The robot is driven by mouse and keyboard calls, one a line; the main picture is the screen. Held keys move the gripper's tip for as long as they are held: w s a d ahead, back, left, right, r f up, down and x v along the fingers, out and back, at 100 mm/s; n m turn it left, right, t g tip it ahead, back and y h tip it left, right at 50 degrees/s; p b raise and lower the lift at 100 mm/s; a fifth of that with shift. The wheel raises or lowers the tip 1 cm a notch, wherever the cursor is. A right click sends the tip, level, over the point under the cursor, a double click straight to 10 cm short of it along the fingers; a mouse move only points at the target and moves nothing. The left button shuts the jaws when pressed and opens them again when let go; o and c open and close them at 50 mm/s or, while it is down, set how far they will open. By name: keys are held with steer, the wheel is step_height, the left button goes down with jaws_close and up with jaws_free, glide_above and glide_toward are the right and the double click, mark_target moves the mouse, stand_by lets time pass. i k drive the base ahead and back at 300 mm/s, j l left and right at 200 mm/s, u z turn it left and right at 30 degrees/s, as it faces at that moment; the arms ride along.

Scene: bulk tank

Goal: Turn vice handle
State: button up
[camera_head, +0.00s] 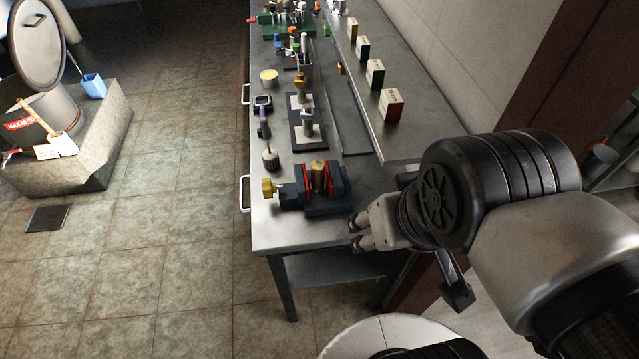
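The vice (322,203) is dark blue-grey with red jaws and sits near the front end of the steel workbench. A brass-coloured cylinder (318,177) stands upright between its jaws. The vice handle (268,188) is a yellow knob on the vice's left end, near the bench's left edge. My gripper (356,232) is at the bench's front right corner, to the right of the vice and apart from the handle. Its two fingers point left and are spread with a gap between them. Nothing shows between them.
The workbench (290,233) holds several tools and fittings behind the vice, including a brush (270,158) and a yellow bowl (268,77). Small boxes (390,105) line a raised shelf at right.

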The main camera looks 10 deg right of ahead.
mark_target(269, 189)
steer(key=i+j, duration=0.1)
steer(key=j, duration=0.45)
steer(key=i+j, duration=0.1)
steer(key=j, duration=0.4)
steer(key=l+z, duration=0.15)
steer(key=z, duration=0.4)
steer(key=j+u, duration=0.15)
steer(key=u, duration=0.35)
steer(key=i+j+z, duration=0.25)
steer(key=j, duration=0.2)
steer(key=j+z, duration=0.2)
steer(key=j, duration=0.2)
steer(key=j+z, duration=0.25)
steer(key=j, duration=0.2)
